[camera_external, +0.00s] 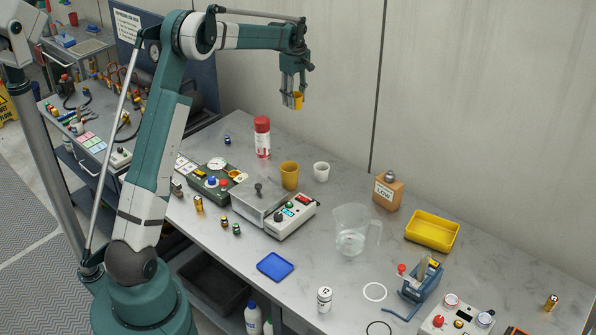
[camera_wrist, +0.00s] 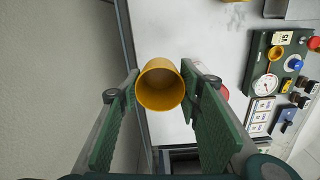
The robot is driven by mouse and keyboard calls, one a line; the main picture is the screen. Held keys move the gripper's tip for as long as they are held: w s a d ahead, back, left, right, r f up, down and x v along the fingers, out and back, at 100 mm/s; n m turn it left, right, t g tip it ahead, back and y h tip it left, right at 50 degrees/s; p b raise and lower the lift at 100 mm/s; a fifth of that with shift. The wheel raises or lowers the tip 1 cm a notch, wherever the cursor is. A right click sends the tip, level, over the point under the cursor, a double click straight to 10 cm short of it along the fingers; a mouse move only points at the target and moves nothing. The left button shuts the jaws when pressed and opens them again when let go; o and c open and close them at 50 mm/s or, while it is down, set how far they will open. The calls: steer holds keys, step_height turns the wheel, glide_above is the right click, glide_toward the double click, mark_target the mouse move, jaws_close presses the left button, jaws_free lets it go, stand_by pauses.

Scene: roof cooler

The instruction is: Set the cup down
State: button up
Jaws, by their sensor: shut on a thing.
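A yellow cup (camera_external: 298,100) is held between the fingers of my gripper (camera_external: 292,88), high above the back of the table. In the wrist view the same cup (camera_wrist: 159,86) sits between the two green finger pads, its opening facing the camera. My gripper (camera_wrist: 160,95) is shut on it. A second, larger yellow cup (camera_external: 289,175) stands on the grey table (camera_external: 330,285), with a white cup (camera_external: 321,172) beside it.
A red-and-white spray can (camera_external: 262,137) stands at the table's back left. A clear pitcher (camera_external: 352,230), a brown bottle (camera_external: 388,190) and a yellow tray (camera_external: 432,231) stand to the right. A grey device (camera_external: 278,213) is near the middle. A blue mat (camera_external: 275,266) lies near the front, with bare table around it.

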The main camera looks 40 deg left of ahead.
steer(key=s+a+n, duration=0.1)
steer(key=s+a, duration=0.5)
steer(key=a, duration=0.4)
steer(key=s+a, duration=0.6)
steer(key=a, duration=0.4)
step_height(320, 180, down, 11)
steer(key=shift+w+d, duration=0.3)
steer(key=shift+w, duration=0.1)
steer(key=shift+f, duration=0.2)
steer(key=shift+f, duration=3)
steer(key=shift+f, duration=1.85)
steer(key=shift+f, duration=0.2)
steer(key=o, duration=0.8)
